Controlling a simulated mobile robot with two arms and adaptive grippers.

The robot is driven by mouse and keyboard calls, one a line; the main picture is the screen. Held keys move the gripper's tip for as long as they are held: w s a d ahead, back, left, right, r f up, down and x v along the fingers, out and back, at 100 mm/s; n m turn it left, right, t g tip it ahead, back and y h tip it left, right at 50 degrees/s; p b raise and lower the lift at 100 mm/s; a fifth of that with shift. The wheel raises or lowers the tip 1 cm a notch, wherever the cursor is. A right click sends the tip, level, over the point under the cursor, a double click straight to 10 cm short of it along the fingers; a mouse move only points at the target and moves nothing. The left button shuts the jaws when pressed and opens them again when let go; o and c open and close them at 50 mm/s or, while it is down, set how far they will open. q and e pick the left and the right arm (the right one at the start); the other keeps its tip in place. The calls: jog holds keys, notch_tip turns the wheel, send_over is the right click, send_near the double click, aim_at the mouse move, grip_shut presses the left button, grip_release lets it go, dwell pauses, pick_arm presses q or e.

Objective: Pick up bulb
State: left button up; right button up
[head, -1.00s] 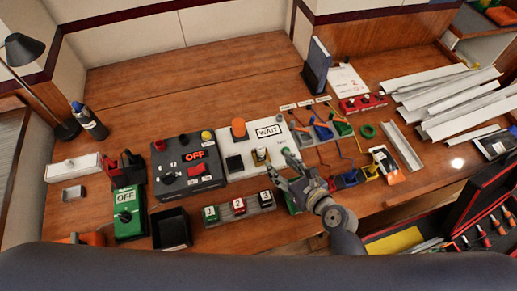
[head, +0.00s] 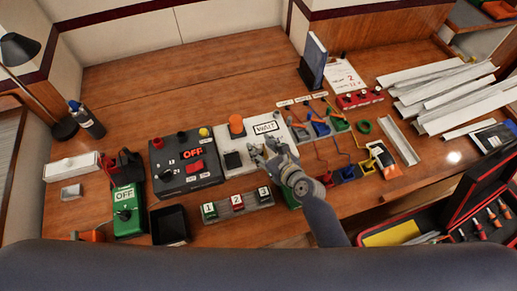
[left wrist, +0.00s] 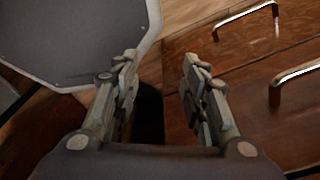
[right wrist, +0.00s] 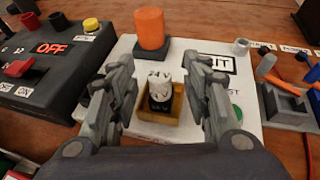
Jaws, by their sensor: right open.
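The bulb (right wrist: 160,92), a small white-and-black upright piece marked 24V, stands in a shallow yellow-brown holder (right wrist: 178,137) on the white WAIT panel (right wrist: 213,137). My right gripper (right wrist: 157,72) is open, with one finger on each side of the bulb in the right wrist view. I cannot tell whether either finger touches it. In the head view my right gripper (head: 266,150) largely hides the bulb and its holder. My left gripper (left wrist: 158,75) is open and empty in the left wrist view, near wooden drawer fronts.
An orange cylinder (right wrist: 151,29) stands just behind the bulb on the panel. The dark OFF box (head: 187,165) is to the left. Wired coloured connectors (head: 320,128) lie to the right. A numbered block (head: 237,207) sits in front.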

jog(key=shift+s, duration=0.1)
jog(key=shift+c, duration=0.3)
grip_shut()
jog(key=shift+r, duration=0.1)
